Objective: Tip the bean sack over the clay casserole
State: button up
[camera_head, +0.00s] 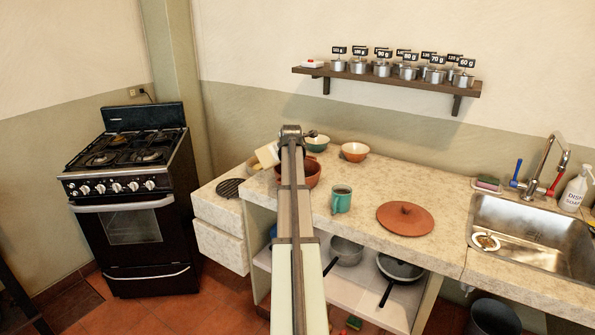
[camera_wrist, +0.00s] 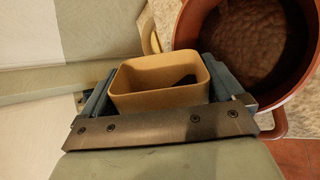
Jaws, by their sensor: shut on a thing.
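My gripper (camera_wrist: 162,92) is shut on a tan, open-topped, box-like container, which I take to be the bean sack (camera_wrist: 150,72). Its mouth shows in the wrist view, with a small dark patch inside. In the head view a cream-coloured piece (camera_head: 267,155), apparently the same sack, shows tilted left of my arm. The reddish clay casserole (camera_head: 313,175) stands on the counter, partly hidden behind my arm. In the wrist view the casserole (camera_wrist: 183,32) is at the upper right, close beside the sack, with dark brown contents. I cannot tell the gap between them.
A teal mug (camera_head: 341,199) and a flat terracotta lid (camera_head: 405,218) are right of the casserole. A green bowl (camera_head: 317,144) and an orange bowl (camera_head: 354,152) stand behind. A dark trivet (camera_head: 230,188) lies left. A wall shelf (camera_head: 400,84) holds several labelled tins.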

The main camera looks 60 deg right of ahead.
jog(key=shift+f, duration=0.3)
dwell(0.4)
jog(key=shift+s+d+f+m+t+y+p, duration=0.3)
jog(key=shift+d+f+m+t+y+p, duration=0.1)
jog(key=shift+f+m+t+y+p, duration=0.15)
dwell(1.8)
jog(key=shift+s+d+r+m+y, duration=0.15)
jog(key=shift+d+m+y, duration=0.05)
jog(key=shift+m+y, duration=0.2)
dwell(1.7)
